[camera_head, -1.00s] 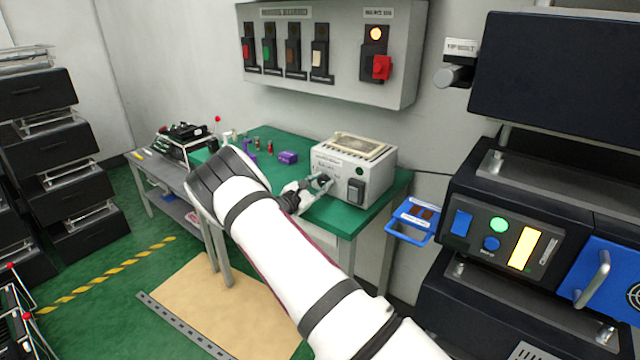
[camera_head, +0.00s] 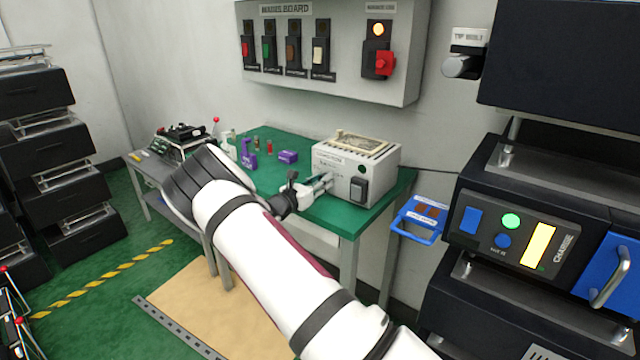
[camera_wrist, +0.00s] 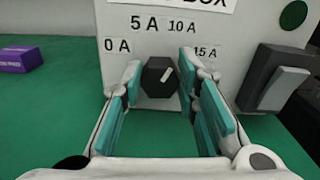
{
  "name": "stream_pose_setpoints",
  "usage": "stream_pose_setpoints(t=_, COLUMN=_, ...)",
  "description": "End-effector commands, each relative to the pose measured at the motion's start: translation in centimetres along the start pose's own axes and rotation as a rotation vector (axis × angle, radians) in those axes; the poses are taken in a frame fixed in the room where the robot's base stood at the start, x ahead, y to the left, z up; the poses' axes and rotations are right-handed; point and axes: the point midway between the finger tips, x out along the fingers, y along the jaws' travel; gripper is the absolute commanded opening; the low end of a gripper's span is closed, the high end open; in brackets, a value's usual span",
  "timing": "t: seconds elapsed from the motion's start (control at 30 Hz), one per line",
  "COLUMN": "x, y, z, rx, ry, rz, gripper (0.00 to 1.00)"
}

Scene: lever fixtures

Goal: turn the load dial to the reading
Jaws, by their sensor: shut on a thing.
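The load box (camera_head: 345,165) is a pale grey box on the green table, also in the wrist view (camera_wrist: 145,93). Its load dial (camera_wrist: 157,80) is a dark six-sided knob with a short white mark slanting to the upper right. Labels 0 A, 5 A, 10 A and 15 A curve over the dial from left to right. The mark leans toward the 10 A and 15 A side; its exact reading is unclear. My gripper (camera_wrist: 160,84) is shut on the dial, one finger on each side. In the head view my gripper (camera_head: 319,184) is at the box front, and the dial is hidden.
A purple block (camera_head: 288,156) lies on the green table (camera_head: 325,215) to the left. A blue tray (camera_head: 417,222) hangs right of the table. A switch board (camera_head: 340,85) is on the wall above.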

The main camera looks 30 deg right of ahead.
Motion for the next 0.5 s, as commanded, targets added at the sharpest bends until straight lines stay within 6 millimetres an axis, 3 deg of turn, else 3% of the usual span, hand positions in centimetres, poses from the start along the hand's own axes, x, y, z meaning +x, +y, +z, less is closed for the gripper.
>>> stream_pose_setpoints(t=0.5, x=-0.04, y=0.08, z=-0.09, rx=-0.101, ry=0.001, rz=0.001, gripper=0.01)
